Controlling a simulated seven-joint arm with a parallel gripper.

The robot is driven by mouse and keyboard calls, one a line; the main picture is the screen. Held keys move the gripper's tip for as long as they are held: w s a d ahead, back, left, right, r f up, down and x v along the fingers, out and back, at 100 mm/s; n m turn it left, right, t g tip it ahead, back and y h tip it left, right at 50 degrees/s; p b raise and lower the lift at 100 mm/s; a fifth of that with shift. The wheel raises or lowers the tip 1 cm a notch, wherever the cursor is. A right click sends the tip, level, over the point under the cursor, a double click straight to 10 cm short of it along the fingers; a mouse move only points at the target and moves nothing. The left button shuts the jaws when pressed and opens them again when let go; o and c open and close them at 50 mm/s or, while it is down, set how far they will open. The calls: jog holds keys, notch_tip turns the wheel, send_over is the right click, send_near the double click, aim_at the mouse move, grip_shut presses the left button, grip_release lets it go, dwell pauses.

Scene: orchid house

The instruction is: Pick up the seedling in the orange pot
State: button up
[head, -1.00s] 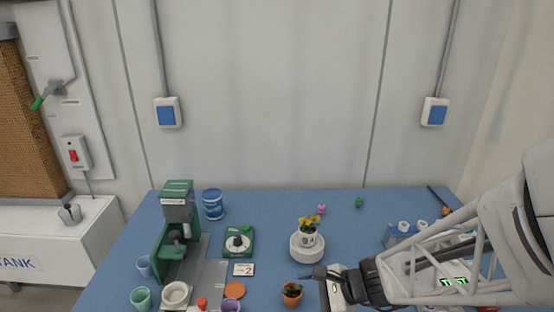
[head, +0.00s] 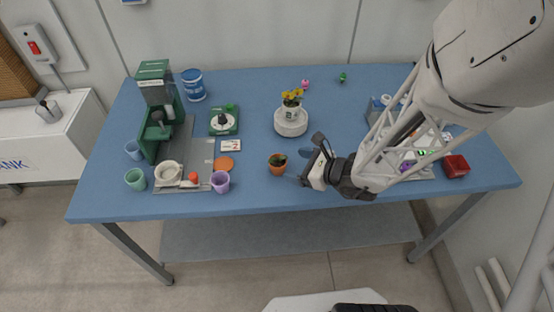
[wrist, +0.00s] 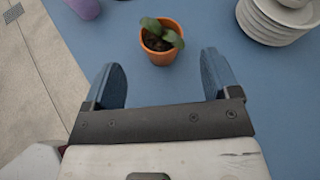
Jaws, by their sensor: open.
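The orange pot (head: 277,169) stands upright near the front middle of the blue table. A small green seedling (head: 278,160) grows in it. In the wrist view the orange pot (wrist: 160,57) sits just ahead of the fingertips, between their lines, and the seedling's leaves (wrist: 163,33) spread over dark soil. My gripper (head: 310,162) is just right of the pot in the head view. Its two blue fingers are wide apart with nothing between them, and it also shows in the wrist view (wrist: 161,72). The pot is apart from both fingers.
A white round stand (head: 290,126) with a yellow-flowered pot is behind the orange pot. A purple cup (head: 220,182) and an orange disc (head: 224,163) are to its left. The table's front edge is close. Bare table lies between the pot and the stand.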

aim_at(271, 160)
jog(key=shift+a, duration=0.1)
jog(key=shift+x, duration=1.25)
jog(key=shift+w+a+f, duration=0.1)
jog(key=shift+x, duration=2.45)
jog(key=c, duration=1)
